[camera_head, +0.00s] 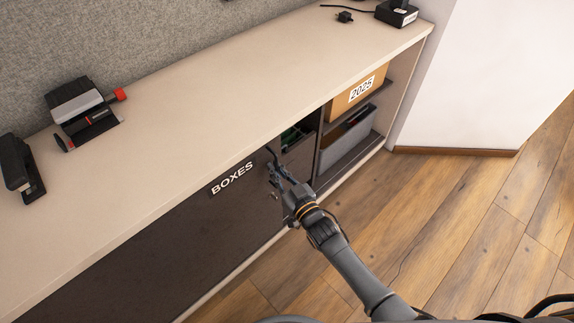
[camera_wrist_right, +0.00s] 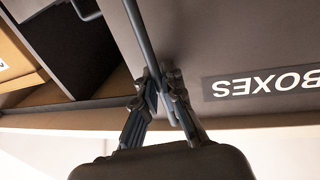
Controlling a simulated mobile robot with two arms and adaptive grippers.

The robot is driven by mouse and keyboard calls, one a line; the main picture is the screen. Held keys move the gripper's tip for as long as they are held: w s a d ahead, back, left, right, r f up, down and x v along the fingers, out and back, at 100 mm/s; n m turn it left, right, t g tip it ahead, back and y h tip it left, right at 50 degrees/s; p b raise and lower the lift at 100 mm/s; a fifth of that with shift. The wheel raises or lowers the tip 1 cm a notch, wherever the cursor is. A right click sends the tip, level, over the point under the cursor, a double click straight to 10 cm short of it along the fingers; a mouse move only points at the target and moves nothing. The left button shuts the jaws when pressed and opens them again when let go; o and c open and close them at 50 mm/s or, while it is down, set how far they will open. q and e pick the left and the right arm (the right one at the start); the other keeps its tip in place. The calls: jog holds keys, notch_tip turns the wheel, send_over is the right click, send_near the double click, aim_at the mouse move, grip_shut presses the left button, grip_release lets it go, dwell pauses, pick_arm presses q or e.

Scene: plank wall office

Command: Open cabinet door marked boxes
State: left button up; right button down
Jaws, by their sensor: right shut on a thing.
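The dark cabinet door (camera_head: 170,250) carries a white "BOXES" label (camera_head: 232,178). It also shows in the right wrist view (camera_wrist_right: 230,50), where the label is upside down. A slim vertical bar handle (camera_wrist_right: 142,32) runs along the door's edge. My right gripper (camera_head: 273,168) is shut on this handle; in the wrist view its fingers (camera_wrist_right: 161,88) sit on both sides of the bar. The fingers partly hide the handle in the head view. My left gripper is not in view.
Open shelves right of the door hold a "2025" cardboard box (camera_head: 359,92) and a grey bin (camera_head: 347,136). The pale cabinet top (camera_head: 220,110) bears a label-printer-like device (camera_head: 85,115) and a stapler-like object (camera_head: 20,168). The wooden floor (camera_head: 450,210) in front is clear.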

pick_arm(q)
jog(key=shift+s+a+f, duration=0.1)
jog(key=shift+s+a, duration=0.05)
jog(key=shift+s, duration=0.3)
pick_arm(e)
jog(key=shift+s+a+f, duration=0.2)
jog(key=shift+s+a, duration=0.25)
jog(key=c, duration=1.8)
grip_release()
jog(key=shift+o, duration=0.2)
jog(key=shift+r, duration=0.1)
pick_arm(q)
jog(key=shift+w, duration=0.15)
pick_arm(e)
jog(key=v, duration=1.2)
